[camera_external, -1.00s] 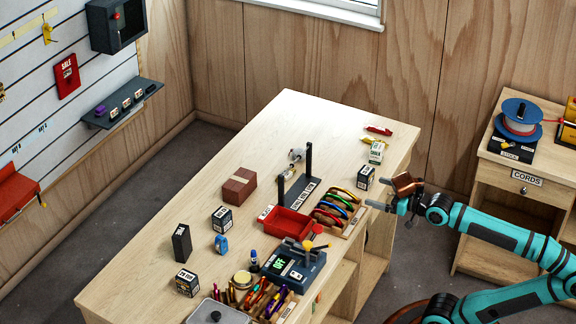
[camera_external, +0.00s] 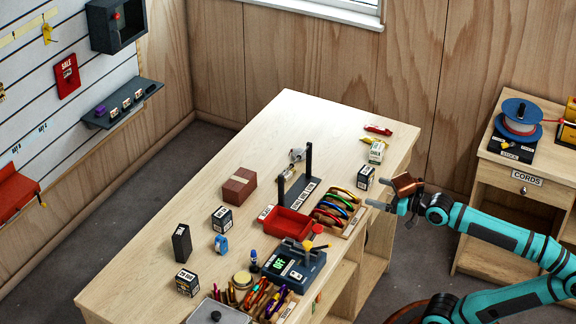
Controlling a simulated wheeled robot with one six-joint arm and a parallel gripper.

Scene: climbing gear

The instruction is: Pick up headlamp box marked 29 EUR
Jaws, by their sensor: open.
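Several small labelled boxes stand on the wooden workbench (camera_external: 150,262); their printed prices are too small to read, so I cannot tell which is marked 29 EUR. One black-and-white box (camera_external: 365,177) stands near the right edge, with a white-and-green box (camera_external: 376,152) just behind it. Another dark box with a white label (camera_external: 222,219) stands left of centre, and a similar one (camera_external: 187,282) stands at the front left. My gripper (camera_external: 382,193) is open and empty at the bench's right edge, close to the black-and-white box and apart from it.
A red tray (camera_external: 287,224), a rack of coloured carabiners (camera_external: 338,208) and a dark upright stand (camera_external: 309,160) occupy the middle. A brown box (camera_external: 239,186), a tall black box (camera_external: 181,243) and a scale (camera_external: 292,268) are also there. The bench's far left is clear.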

